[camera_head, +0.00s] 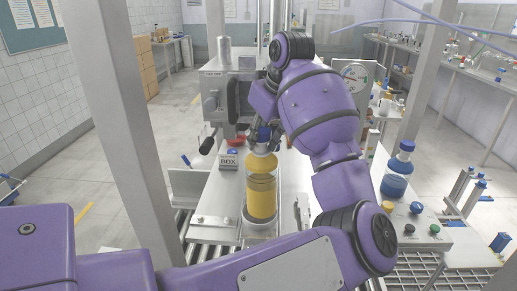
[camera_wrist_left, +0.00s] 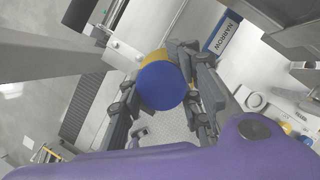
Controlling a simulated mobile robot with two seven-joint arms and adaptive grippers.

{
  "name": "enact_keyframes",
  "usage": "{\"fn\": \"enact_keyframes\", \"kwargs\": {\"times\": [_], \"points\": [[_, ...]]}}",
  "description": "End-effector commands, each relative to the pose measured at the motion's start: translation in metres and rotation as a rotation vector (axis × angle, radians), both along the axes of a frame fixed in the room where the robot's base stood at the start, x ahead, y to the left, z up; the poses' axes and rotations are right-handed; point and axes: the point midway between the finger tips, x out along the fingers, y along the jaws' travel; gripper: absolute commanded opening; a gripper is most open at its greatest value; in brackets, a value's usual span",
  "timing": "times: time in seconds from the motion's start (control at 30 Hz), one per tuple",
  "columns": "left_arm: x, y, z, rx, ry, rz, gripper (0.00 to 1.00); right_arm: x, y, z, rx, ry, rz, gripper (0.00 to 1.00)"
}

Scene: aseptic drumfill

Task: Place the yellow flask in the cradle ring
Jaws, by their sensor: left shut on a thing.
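The yellow flask (camera_head: 262,193), a clear upright cylinder of yellow liquid, stands at the middle of the metal bench in the head view. My left gripper (camera_head: 263,133) is at its top, shut on it around the neck, just under the blue cap. In the left wrist view the blue cap (camera_wrist_left: 161,86) sits between the two fingers (camera_wrist_left: 162,92), with a yellow part of the flask (camera_wrist_left: 153,60) behind it. The grey cradle ring (camera_head: 262,224) shows at the flask's base; I cannot tell whether the flask rests fully in it. My right gripper is not in view.
A small BOX sign (camera_head: 229,162) stands left of the flask. A blue-capped bottle of blue liquid (camera_head: 397,172) and a button panel (camera_head: 412,228) are to the right. Grey posts (camera_head: 133,125) frame the bench. A machine with a dark handle (camera_head: 233,100) stands behind.

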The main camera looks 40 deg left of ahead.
Motion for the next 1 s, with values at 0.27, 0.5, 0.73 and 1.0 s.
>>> {"fn": "enact_keyframes", "kwargs": {"times": [0.27,0.5,0.73,1.0], "points": [[0.001,0.006,-0.035,0.0,0.002,0.001,0.0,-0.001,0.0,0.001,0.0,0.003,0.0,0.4],[0.001,0.006,-0.038,-0.001,0.001,0.001,0.32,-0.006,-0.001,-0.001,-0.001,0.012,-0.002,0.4],[0.001,0.006,-0.037,-0.001,0.001,0.001,0.51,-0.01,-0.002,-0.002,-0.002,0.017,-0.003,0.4],[0.001,0.005,-0.035,-0.001,0.0,0.001,0.51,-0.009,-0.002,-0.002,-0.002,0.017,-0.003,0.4]]}}
